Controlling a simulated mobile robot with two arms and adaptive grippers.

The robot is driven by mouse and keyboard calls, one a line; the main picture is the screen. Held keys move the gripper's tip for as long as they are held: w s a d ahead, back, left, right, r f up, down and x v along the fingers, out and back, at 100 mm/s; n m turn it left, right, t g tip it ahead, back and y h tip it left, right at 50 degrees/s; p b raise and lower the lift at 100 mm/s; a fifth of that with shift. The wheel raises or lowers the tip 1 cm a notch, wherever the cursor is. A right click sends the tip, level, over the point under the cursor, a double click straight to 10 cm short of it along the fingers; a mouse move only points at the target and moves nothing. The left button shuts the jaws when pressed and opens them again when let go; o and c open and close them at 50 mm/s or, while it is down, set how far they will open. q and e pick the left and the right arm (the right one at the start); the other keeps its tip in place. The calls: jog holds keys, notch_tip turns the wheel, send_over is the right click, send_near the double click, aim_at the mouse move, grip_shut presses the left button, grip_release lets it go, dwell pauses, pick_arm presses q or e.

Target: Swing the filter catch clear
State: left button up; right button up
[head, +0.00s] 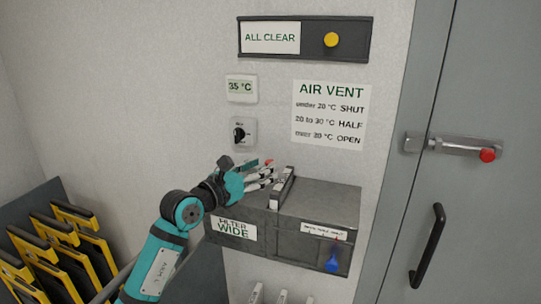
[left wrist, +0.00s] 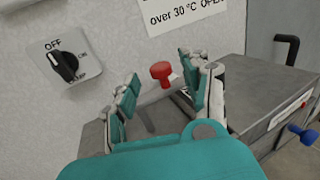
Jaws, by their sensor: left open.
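A red knob, apparently the filter catch's, shows in the left wrist view (left wrist: 161,72) and only partly in the head view (head: 268,162), behind my fingers. A grey upright bar (head: 283,187) stands on the box top by my fingertips. My left gripper (head: 265,178) is open over the box top. In the left wrist view its fingers (left wrist: 162,90) stand on either side of the red knob, with a gap visible. The catch's lower part is largely hidden. My right gripper is not in view.
A blue lever (head: 332,262) is on the box front. A dial (head: 242,133) and a temperature display (head: 241,88) are on the wall above. A grey door with a red-knobbed latch (head: 487,155) is at right. Yellow-black framed pieces (head: 80,240) stand in a rack at lower left.

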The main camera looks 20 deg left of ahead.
pick_arm(q)
jog(key=p+x, duration=0.1)
jog(key=x, duration=0.3)
